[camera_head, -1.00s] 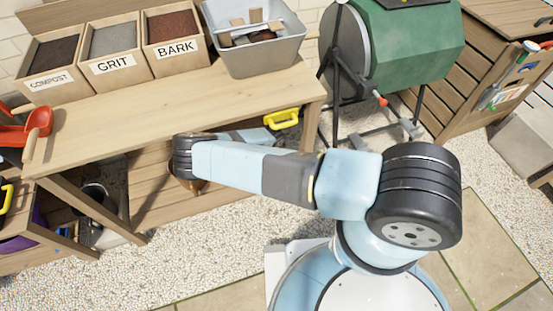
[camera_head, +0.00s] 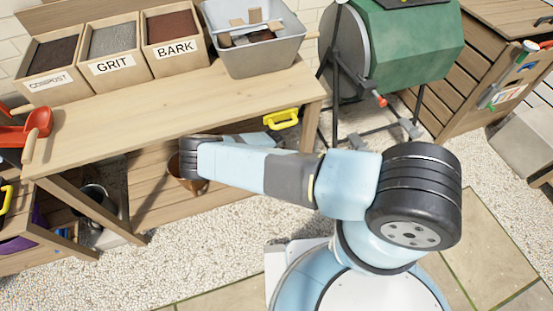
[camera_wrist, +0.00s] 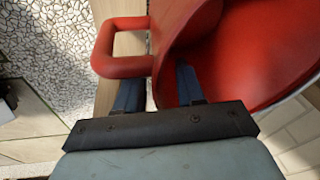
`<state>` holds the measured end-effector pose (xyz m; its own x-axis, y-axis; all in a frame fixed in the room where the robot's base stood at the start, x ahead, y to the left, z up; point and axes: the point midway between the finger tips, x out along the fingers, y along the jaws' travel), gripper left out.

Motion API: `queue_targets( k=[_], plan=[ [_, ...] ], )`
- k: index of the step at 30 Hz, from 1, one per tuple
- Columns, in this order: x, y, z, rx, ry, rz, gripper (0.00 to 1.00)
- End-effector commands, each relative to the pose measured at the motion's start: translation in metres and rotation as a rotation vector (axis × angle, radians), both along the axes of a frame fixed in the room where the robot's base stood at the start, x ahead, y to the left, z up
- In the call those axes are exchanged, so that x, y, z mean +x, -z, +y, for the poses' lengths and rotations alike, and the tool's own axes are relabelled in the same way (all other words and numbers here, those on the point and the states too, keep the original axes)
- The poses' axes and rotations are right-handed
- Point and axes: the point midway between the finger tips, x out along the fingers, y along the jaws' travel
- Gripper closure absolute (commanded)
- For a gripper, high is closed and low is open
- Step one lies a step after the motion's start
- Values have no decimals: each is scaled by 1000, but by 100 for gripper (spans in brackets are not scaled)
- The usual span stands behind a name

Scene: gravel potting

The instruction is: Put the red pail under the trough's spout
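The red pail (camera_wrist: 245,50) fills the upper right of the wrist view, with its open inside facing the camera and a thick loop handle on its left. My gripper (camera_wrist: 160,85) is right at the pail, its two dark blue fingers apart. The right finger overlaps the pail's red inside; the left finger is just below the loop handle. A strip of background and the pail's edge show between them, and I see no firm grip. In the head view my arm hides the fingers, and I cannot make out the pail. I cannot identify the trough or its spout.
A wooden bench (camera_head: 150,105) carries compost, grit and bark boxes, a grey tub (camera_head: 262,55) and a red scoop (camera_head: 38,122). A brown pot (camera_head: 183,180) is below, partly behind my arm. A yellow handle (camera_head: 283,119) shows by the bench's right end. A green drum (camera_head: 415,40) stands right.

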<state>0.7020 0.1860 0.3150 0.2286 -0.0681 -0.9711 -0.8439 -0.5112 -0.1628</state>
Motion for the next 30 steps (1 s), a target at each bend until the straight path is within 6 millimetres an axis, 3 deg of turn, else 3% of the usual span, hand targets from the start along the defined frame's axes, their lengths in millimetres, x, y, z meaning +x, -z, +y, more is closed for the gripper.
queue_targets(
  k=[15,30],
  plan=[
    [-14,-64,5,0,-1,-1,62],
    [-17,-72,6,0,-1,-1,62]
  ],
)
